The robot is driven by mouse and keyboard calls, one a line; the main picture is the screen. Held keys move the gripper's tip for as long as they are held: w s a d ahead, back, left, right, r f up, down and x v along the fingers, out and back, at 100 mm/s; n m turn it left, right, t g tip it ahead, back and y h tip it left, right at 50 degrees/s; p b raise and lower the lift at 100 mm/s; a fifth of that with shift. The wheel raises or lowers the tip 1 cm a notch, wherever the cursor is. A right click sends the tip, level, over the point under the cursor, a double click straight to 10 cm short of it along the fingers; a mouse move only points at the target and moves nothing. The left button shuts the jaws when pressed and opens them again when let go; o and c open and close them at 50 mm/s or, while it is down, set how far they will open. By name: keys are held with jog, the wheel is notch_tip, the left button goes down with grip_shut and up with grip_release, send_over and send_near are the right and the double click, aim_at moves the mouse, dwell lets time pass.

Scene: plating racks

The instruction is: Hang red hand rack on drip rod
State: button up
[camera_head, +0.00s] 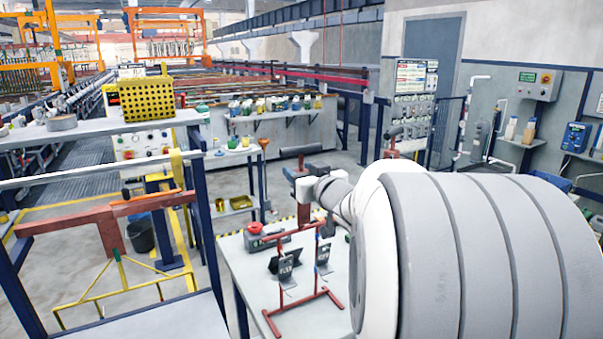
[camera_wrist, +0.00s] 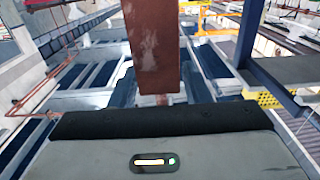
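My gripper (camera_head: 303,188) is at the end of my grey and white arm, above the white table; its fingers are too small and hidden to read. A red upright piece with a dark crossbar (camera_head: 302,151), perhaps the red hand rack, stands right at it. In the wrist view a worn red-brown bar (camera_wrist: 152,45) rises close in front of my dark gripper body; whether the fingers close on it is hidden. At the left, a worn red T-shaped bar (camera_head: 108,217) spans the shelf frame, with a yellow wire frame (camera_head: 120,292) below. I cannot tell which part is the drip rod.
A red stand (camera_head: 315,262) with dark tags is on the white table (camera_head: 245,275) below my gripper. A yellow perforated basket (camera_head: 147,99) sits on the left shelf, held by blue posts (camera_head: 205,200). Floor shows between shelf and table.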

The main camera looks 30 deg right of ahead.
jog(key=shift+o, duration=1.4)
jog(key=shift+f, duration=0.15)
jog(key=s, duration=0.8)
jog(key=s+a+f+m+g+h, duration=0.2)
jog(key=s+a+f+g, duration=0.15)
jog(key=f, duration=0.25)
jog(key=s+a+f+m+g+h, duration=0.1)
jog(key=s+a+f+g+h, duration=0.15)
jog(key=f+g, duration=0.3)
jog(key=s+a+f+n+g+y, duration=0.2)
jog(key=s+a+f+g+y, duration=0.2)
jog(key=s+a, duration=0.7)
notch_tip(320, 180, down, 4)
jog(key=shift+s+n+g+b, duration=0.3)
jog(key=shift+s+g+b, duration=0.1)
jog(key=shift+s+g, duration=0.55)
jog(key=shift+w, duration=0.25)
